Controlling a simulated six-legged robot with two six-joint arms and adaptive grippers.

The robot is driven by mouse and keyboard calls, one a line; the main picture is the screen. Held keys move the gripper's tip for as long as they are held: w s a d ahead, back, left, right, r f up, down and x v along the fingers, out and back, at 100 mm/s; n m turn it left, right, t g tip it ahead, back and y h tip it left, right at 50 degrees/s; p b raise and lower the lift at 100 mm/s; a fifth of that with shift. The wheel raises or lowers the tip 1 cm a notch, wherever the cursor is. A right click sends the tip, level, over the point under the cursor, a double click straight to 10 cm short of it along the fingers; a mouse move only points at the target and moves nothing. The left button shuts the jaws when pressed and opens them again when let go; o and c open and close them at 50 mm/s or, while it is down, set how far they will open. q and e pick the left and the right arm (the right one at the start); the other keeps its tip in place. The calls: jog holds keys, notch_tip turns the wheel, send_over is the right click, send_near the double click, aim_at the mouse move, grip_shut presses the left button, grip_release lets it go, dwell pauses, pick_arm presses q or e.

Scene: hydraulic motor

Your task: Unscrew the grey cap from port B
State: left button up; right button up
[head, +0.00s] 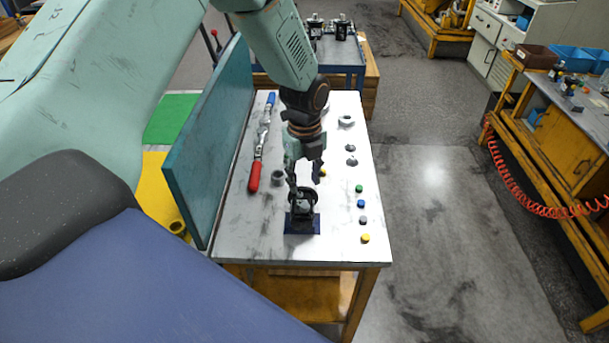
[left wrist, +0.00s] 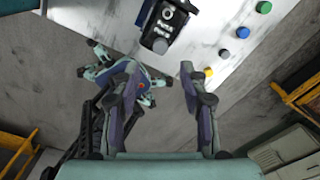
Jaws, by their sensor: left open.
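The dark hydraulic motor (head: 302,222) stands on a blue base near the front of the white table. It also shows in the left wrist view (left wrist: 168,24), with white lettering and a grey round end (left wrist: 160,46) facing my gripper. I cannot tell whether that end is the cap on port B. A loose grey cap (head: 363,219) lies on the table right of the motor; it also shows in the left wrist view (left wrist: 224,54). My left gripper (head: 305,178) is open and empty, fingers pointing down, just behind and above the motor. My right gripper is not seen.
Green (head: 359,188), blue (head: 361,203) and yellow (head: 365,238) caps line the table's right side. A red-and-blue-handled wrench (head: 262,145) and a grey ring (head: 278,177) lie left of the gripper. A teal panel (head: 215,140) borders the table's left edge.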

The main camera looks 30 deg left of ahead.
pick_arm(q)
jog(key=b, duration=0.3)
send_over(305, 204)
notch_tip(305, 204, down, 4)
jog(key=shift+s+f, duration=0.1)
jog(key=shift+f+b, duration=0.9)
jog(key=shift+f, duration=0.7)
grip_shut()
jog(key=shift+r+n+p, duration=0.15)
jog(key=shift+n+p, duration=0.5)
jog(key=shift+n, duration=0.65)
